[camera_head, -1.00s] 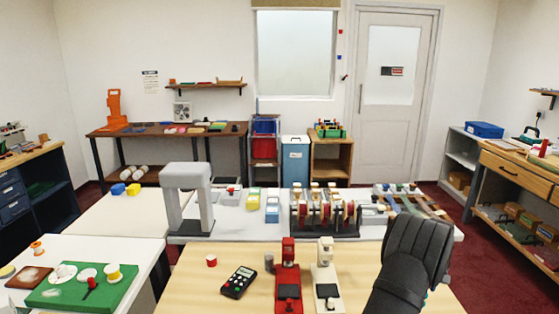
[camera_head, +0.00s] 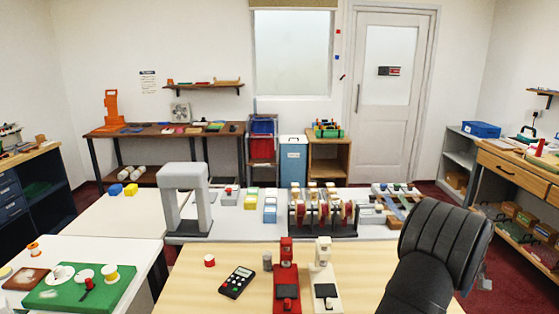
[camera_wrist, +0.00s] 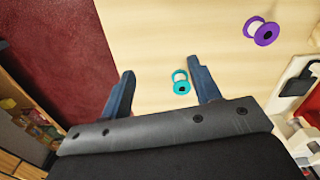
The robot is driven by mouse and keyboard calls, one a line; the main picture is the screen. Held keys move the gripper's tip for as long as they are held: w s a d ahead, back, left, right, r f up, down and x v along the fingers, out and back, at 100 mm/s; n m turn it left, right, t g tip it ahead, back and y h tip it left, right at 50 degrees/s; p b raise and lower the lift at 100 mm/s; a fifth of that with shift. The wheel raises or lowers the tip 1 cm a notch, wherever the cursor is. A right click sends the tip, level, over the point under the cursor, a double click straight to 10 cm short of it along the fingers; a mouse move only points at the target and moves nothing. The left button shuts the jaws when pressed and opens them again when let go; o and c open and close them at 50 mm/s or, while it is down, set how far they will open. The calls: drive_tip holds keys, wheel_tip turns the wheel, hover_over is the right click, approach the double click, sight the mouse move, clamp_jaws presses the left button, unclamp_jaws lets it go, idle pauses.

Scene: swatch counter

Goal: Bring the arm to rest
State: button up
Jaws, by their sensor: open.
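My gripper (camera_wrist: 162,68) is open in the wrist view, its two dark blue fingers spread apart with nothing held between them. A teal spool (camera_wrist: 181,87) shows between the fingers, on the pale wooden table (camera_wrist: 165,28); it looks apart from them. A purple spool (camera_wrist: 262,31) lies on the same table to the right. In the head view my dark arm stands at the lower right, and my fingers are not in sight there.
A red device (camera_head: 286,270) and a white device (camera_head: 323,275) stand on the wooden table left of my arm, with a black keypad (camera_head: 237,282) beside them. A rack (camera_head: 322,220) of spools is behind. Dark red floor (camera_wrist: 55,50) lies past the table's edge.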

wheel_tip(320, 180, up, 11)
drive_tip(key=w+a+n, duration=0.2)
drive_tip(key=w+a, duration=0.7)
drive_tip(key=a, duration=0.3)
drive_tip(key=w+a+n, duration=0.3)
drive_tip(key=w+a, duration=0.7)
drive_tip(key=a, duration=0.2)
drive_tip(key=shift+a+r, duration=0.2)
drive_tip(key=shift+a, duration=0.1)
drive_tip(key=shift+d, duration=0.1)
drive_tip(key=s+d+m, duration=0.1)
drive_tip(key=s+d, duration=0.5)
drive_tip(key=d, duration=0.3)
drive_tip(key=s+d+m, duration=0.2)
drive_tip(key=s+d, duration=0.4)
drive_tip(key=d, duration=0.2)
drive_tip(key=shift+d, duration=0.4)
drive_tip(key=shift+s, duration=0.1)
